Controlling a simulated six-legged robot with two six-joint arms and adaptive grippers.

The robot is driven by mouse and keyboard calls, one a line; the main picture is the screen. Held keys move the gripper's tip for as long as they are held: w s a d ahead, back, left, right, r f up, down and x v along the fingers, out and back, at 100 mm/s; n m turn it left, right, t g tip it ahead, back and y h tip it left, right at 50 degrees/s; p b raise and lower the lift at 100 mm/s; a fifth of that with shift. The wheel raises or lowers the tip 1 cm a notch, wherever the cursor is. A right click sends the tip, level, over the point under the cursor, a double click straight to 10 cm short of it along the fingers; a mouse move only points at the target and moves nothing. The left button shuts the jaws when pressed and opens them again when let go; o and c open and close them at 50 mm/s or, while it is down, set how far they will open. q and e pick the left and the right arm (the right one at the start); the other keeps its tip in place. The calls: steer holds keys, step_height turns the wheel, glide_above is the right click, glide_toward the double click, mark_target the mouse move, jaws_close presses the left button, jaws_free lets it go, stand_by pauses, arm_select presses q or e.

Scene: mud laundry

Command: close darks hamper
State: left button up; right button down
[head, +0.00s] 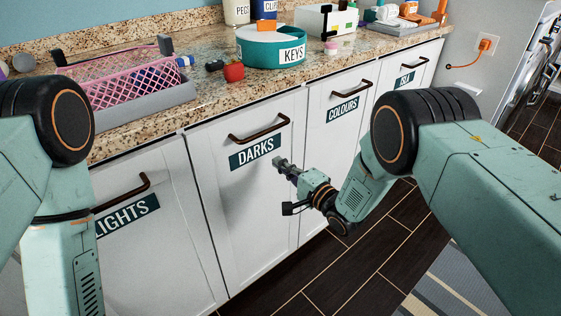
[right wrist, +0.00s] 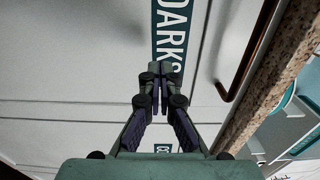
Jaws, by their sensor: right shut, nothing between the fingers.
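The darks hamper (head: 240,210) is a white front panel with a dark DARKS label (head: 255,152) and a dark bar handle (head: 260,128). Its front looks flush with its neighbours under the counter. My right gripper (head: 281,164) is in front of the panel, just below and right of the label. It is shut and empty. In the right wrist view the shut fingertips (right wrist: 155,72) show against the white front beside the DARKS label (right wrist: 170,30), with the handle (right wrist: 250,50) to the right. I cannot tell whether they touch it. My left gripper is out of view.
The lights hamper (head: 150,250) is to the left and the colours hamper (head: 335,130) to the right. The granite counter (head: 205,95) above holds a pink basket (head: 130,85), a red tomato-like item (head: 234,72) and a teal KEYS tray (head: 262,50).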

steer(key=p+v, duration=0.2)
steer(key=v, duration=0.6)
steer(key=s+d+f+n+g+h, duration=0.4)
steer(key=s+f, duration=0.3)
steer(key=s, duration=0.2)
steer(key=s+d+f+n+g+h, duration=0.3)
steer(key=s+d+f+n+h, duration=0.1)
steer(key=s+f, duration=0.4)
steer(key=s+d+r+n+g+h, duration=0.1)
steer(key=s+d+g, duration=0.1)
steer(key=s, duration=1)
steer(key=s+d+r+n+g+h, duration=0.1)
steer(key=s+d+g, duration=0.2)
steer(key=s, duration=0.9)
steer(key=g, duration=0.2)
steer(key=shift+r+g+h+p, duration=0.3)
steer(key=shift+r, duration=0.05)
